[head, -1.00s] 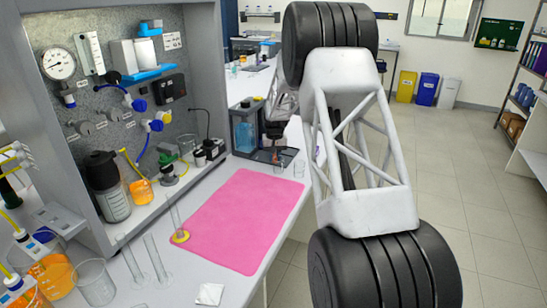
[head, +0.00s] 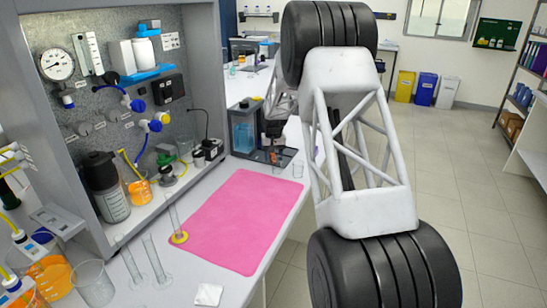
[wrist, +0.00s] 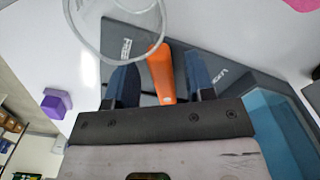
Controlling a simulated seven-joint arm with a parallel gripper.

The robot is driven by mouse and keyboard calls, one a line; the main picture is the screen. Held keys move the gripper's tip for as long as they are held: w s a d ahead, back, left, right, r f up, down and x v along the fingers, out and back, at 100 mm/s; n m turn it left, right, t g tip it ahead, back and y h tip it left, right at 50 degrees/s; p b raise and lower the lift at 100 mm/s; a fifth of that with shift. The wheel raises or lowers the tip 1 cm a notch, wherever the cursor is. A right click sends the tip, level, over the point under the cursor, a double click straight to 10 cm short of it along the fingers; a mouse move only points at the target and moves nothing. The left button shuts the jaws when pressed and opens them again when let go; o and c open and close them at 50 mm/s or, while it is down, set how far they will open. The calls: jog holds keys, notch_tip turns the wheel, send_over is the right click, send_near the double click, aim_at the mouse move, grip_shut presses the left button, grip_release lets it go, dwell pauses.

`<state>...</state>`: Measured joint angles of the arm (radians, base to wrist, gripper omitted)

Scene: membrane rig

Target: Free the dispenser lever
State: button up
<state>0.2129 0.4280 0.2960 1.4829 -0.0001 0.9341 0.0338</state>
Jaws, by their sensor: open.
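The dispenser (head: 243,132) is a dark grey unit with a blue tank, on the bench behind the pink mat in the head view. Its blue tank (wrist: 285,135) also shows at the lower right in the wrist view. The orange lever (wrist: 160,75) lies between the two dark fingers of my gripper (wrist: 163,72), with a visible gap on each side. My gripper is open and also shows small at the dispenser in the head view (head: 273,142). The fingers partly hide the dispenser's base. Whether anything blocks the lever is unclear.
A clear glass vessel (wrist: 116,58) is close to the left finger in the wrist view. A purple block (wrist: 56,103) stands left of my gripper. The pink mat (head: 235,220) is bare across most of its surface. A tall glass cylinder (head: 175,222) stands at its left edge.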

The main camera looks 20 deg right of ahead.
jog(key=shift+r, duration=3.65)
jog(key=shift+s+r, duration=0.1)
jog(key=shift+s+a+r, duration=0.15)
jog(key=s+a+r, duration=0.4)
jog(key=s+r, duration=0.1)
jog(key=s, duration=0.5)
jog(key=s+a+r+n+t, duration=0.1)
jog(key=s+a+r, duration=0.4)
jog(key=s, duration=0.4)
jog(key=s+a+r, duration=0.4)
jog(key=s+r, duration=0.2)
jog(key=s, duration=0.4)
jog(key=s+a+f, duration=0.2)
jog(key=s+a, duration=0.1)
jog(key=s, duration=1.3)
jog(key=s+a+f+n+t, duration=0.1)
jog(key=s+a+f, duration=0.1)
jog(key=s, duration=1.4)
jog(key=shift+a+f+n+t, duration=0.15)
jog(key=shift+a+n+t, duration=0.15)
jog(key=shift+a, duration=0.2)
